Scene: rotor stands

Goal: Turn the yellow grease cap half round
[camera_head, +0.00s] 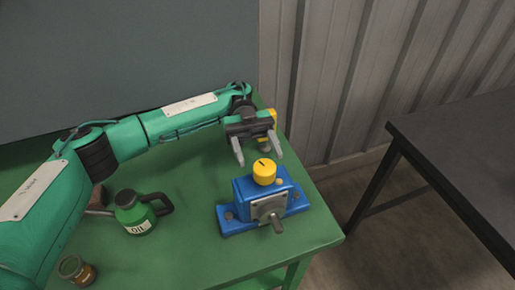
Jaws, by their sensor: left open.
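The yellow grease cap (264,172) sits on top of a blue rotor stand (237,194), with a dark mark line across its top. The stand has a grey plate and a shaft (277,224) on its front. My left gripper (259,160) is open, its two grey fingers pointing toward the cap from behind it. The fingers look apart from the cap, and nothing shows between them. Another yellow part shows behind the gripper, mostly hidden. My right gripper is not in the view.
A green oil can (137,212) stands left of the blue stand on the green table (190,255). A small brown jar (77,271) is at the lower left. A dark table (460,150) stands apart at the right. The table's right edge is close to the stand.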

